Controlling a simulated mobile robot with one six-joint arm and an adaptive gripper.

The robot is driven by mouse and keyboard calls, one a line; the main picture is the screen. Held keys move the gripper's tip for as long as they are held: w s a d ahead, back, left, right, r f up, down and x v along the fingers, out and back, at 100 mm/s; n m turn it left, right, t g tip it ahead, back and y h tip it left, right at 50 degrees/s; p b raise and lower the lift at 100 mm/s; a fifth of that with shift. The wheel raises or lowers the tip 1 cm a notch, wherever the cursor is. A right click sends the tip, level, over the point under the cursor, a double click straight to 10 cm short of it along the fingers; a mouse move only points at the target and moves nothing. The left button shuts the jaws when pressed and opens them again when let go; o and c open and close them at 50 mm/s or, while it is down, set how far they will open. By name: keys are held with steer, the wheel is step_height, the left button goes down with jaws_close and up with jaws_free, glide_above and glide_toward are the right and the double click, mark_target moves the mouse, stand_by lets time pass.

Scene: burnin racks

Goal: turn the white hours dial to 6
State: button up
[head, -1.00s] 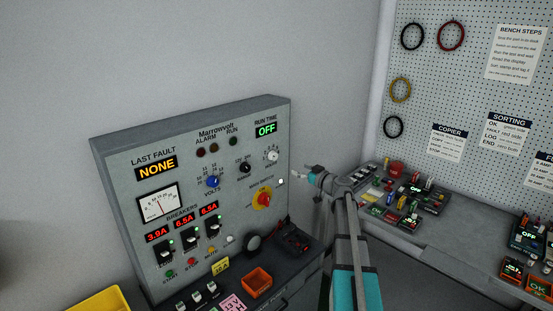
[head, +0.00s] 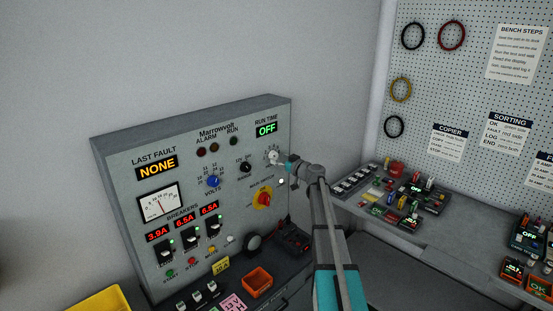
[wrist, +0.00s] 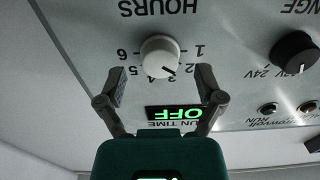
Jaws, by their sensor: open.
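The white hours dial (wrist: 158,52) is on the panel face, upside down in the wrist view, with numbers 1 to 6 around it. Its dark pointer mark is toward the 2 and 3 side. The dial also shows in the head view (head: 272,156), at the panel's upper right below the RUN TIME display (head: 266,129), which reads OFF. My gripper (wrist: 161,84) is open and empty, its two fingers apart on either side of the dial's line in the wrist view. The fingertips look short of the dial; the exact gap cannot be told. In the head view my gripper (head: 283,162) is beside the dial.
A black range knob (head: 245,167), a blue volts knob (head: 213,181) and a red-and-yellow main switch (head: 263,198) are nearby on the panel. An orange bin (head: 257,282) stands below. A bench with small devices (head: 404,194) is at right.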

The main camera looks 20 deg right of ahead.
steer(key=shift+x, duration=1.05)
steer(key=c, duration=1.2)
steer(key=shift+o, duration=0.2)
